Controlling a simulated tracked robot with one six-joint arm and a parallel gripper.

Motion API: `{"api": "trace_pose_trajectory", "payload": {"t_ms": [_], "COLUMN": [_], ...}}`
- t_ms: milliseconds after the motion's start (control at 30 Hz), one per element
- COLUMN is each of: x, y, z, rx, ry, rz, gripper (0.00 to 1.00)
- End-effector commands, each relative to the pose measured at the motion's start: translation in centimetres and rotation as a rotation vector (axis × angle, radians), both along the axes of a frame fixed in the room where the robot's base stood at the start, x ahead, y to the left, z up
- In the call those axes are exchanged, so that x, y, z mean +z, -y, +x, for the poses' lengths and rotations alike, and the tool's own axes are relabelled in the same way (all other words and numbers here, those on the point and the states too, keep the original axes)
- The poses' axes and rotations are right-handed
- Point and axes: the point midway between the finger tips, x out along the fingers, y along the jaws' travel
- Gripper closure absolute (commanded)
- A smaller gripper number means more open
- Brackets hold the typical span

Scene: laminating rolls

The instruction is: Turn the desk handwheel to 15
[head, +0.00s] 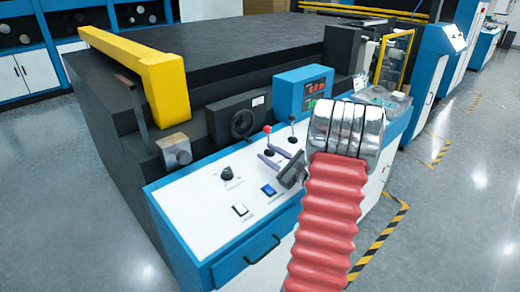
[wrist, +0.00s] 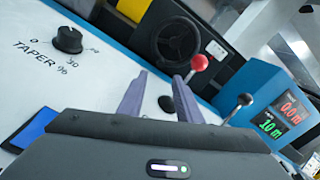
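The desk handwheel (head: 242,123) is a black spoked wheel on a dark upright panel behind the white desk. It also shows in the wrist view (wrist: 177,41), at the top, beyond my fingers. My gripper (head: 271,156) is over the desk, in front of the wheel and apart from it. In the wrist view its two purple fingers (wrist: 161,76) are spread with nothing held between them. I cannot read any scale mark on the wheel.
A red-ball lever (wrist: 199,62) stands close by the right fingertip, and a black-ball lever (wrist: 244,100) farther right. A blue display box (head: 303,92) shows red and green numbers. A TAPER knob (head: 227,173) and a blue switch (head: 269,190) are on the desk.

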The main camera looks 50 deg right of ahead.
Motion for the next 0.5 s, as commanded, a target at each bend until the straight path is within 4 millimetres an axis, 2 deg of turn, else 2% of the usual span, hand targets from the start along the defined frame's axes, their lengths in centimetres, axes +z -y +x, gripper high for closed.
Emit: {"api": "trace_pose_trajectory", "payload": {"t_ms": [33,200,333,500], "x": [0.1,0.0,0.0,0.0], "y": [0.0,-0.3,-0.5,-0.5], "z": [-1.0,-3.3,-4.2,-4.4], "rx": [-0.003,-0.003,-0.001,0.0], "ry": [0.0,0.001,0.001,0.0], "rz": [0.0,0.0,0.001,0.0], "gripper": [0.68,0.68,0.68,0.68]}}
